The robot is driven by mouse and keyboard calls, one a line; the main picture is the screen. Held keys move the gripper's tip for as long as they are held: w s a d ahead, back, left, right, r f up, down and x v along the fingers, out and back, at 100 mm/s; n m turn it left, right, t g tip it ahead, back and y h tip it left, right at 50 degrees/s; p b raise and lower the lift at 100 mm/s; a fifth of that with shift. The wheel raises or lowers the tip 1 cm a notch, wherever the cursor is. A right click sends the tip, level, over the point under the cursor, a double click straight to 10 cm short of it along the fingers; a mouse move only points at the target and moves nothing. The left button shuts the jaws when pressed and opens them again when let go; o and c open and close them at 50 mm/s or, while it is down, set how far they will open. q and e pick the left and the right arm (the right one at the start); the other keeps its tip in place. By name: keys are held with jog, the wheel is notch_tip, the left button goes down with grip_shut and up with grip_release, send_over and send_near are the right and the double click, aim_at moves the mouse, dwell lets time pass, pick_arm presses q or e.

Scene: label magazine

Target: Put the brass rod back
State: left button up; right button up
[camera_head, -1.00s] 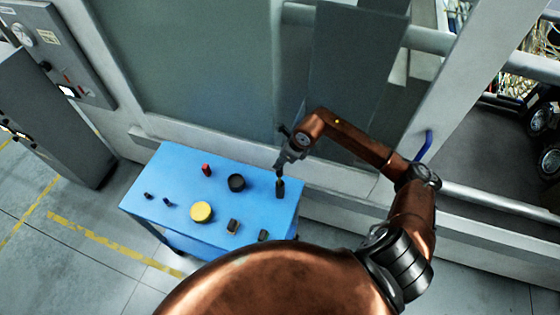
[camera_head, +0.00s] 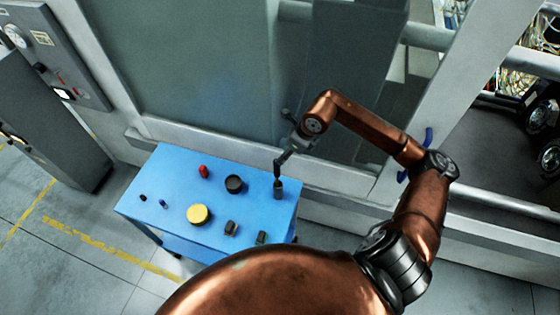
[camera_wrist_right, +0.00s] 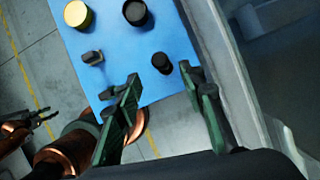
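I cannot make out a brass-coloured rod in either view. My right gripper (camera_head: 279,165) is over the far right corner of the blue table, close to a dark upright cylinder (camera_head: 278,189). In the right wrist view the fingers of this gripper (camera_wrist_right: 160,74) are spread apart with nothing between their pads. The dark cylinder (camera_wrist_right: 161,62) shows beyond the fingertips, in line with the gap. My left gripper (camera_wrist_right: 40,120) appears small at the left edge of the wrist view, away from the table; its finger state is unclear.
The blue table (camera_head: 180,180) carries a yellow disc (camera_head: 199,214), a black round pot (camera_head: 234,184), a red cylinder (camera_head: 203,171), two grey blocks (camera_head: 231,228) and two small dark pegs (camera_head: 163,204). A grey wall frame (camera_head: 340,180) stands close behind the table.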

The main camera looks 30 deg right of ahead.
jog(key=shift+b+v, duration=0.45)
jog(key=shift+v, duration=1.85)
jog(key=shift+w+a, duration=0.1)
